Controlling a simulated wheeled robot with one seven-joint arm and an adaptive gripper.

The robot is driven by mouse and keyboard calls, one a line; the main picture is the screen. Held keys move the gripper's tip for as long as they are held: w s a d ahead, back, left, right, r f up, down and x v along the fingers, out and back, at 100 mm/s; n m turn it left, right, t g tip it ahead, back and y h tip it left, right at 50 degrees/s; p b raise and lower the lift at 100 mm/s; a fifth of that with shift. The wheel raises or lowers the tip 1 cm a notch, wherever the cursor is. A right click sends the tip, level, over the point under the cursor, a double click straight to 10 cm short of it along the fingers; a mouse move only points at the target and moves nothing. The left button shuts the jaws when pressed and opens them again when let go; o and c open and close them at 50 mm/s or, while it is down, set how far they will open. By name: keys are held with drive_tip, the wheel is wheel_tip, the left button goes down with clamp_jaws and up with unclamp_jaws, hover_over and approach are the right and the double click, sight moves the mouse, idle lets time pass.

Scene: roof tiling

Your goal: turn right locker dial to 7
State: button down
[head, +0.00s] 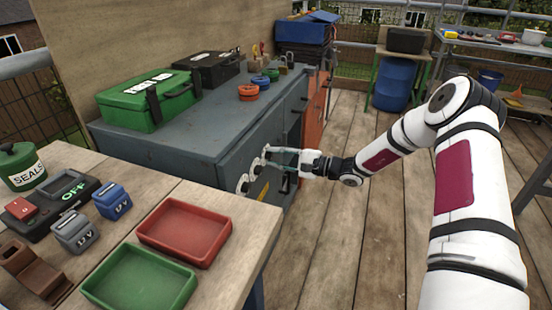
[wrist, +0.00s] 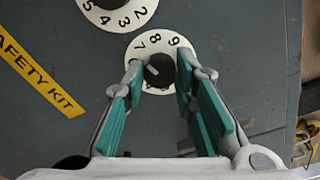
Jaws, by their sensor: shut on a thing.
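The right locker dial (wrist: 155,40) has a white face with black numbers and a dark round knob (wrist: 162,75). In the wrist view, 7, 8 and 9 show along its top. A short pale mark sits on the knob's left part; the number it points to is unclear, as a finger hides part of the face. My gripper (wrist: 163,73) is shut on the knob, one finger on each side. In the head view, my gripper (head: 272,158) is at the front of the grey locker (head: 228,150), and its fingers partly hide the dial.
Another white dial (wrist: 118,14) is close by at upper left, beside a yellow safety kit label (wrist: 38,66). A green first aid case (head: 147,102) stands on the locker. A wooden table with red (head: 186,228) and green trays is in front.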

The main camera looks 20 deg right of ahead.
idle(0.4)
drive_tip(key=c, duration=1.3)
unclamp_jaws()
drive_tip(key=shift+d, duration=0.1)
drive_tip(key=v, duration=1.1)
drive_tip(key=shift+s+d, duration=0.3)
